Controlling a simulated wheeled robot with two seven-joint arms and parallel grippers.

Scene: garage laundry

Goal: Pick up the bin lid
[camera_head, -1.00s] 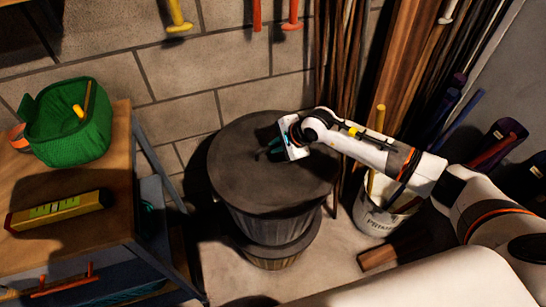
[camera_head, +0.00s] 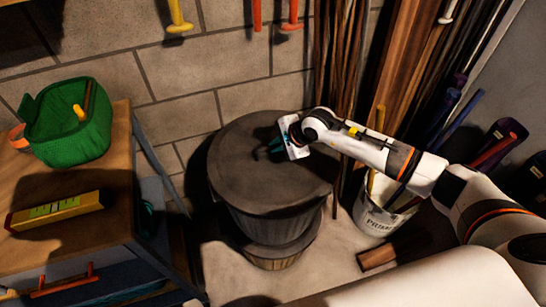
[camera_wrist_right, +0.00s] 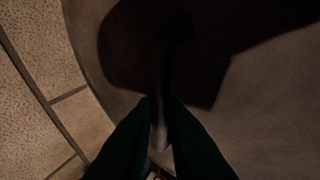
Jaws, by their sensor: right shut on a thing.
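The bin lid (camera_head: 245,180) is a dark grey round disc. It lies on top of the dark ribbed bin (camera_head: 270,224) beside the block wall, with no clear gap below it. My right gripper (camera_head: 273,147) is over the far right part of the lid, its dark green fingers low at the top. In the right wrist view my right gripper (camera_wrist_right: 160,130) is shut on the lid's thin handle (camera_wrist_right: 158,108), and the lid's surface fills most of the picture. The fingers partly hide the handle. My left gripper is out of view.
A wooden workbench (camera_head: 75,232) stands at the left with a green basket (camera_head: 67,140) and a yellow level (camera_head: 58,210). A white bucket (camera_head: 378,217) with sticks is right of the bin. Long timber (camera_head: 395,60) leans behind it.

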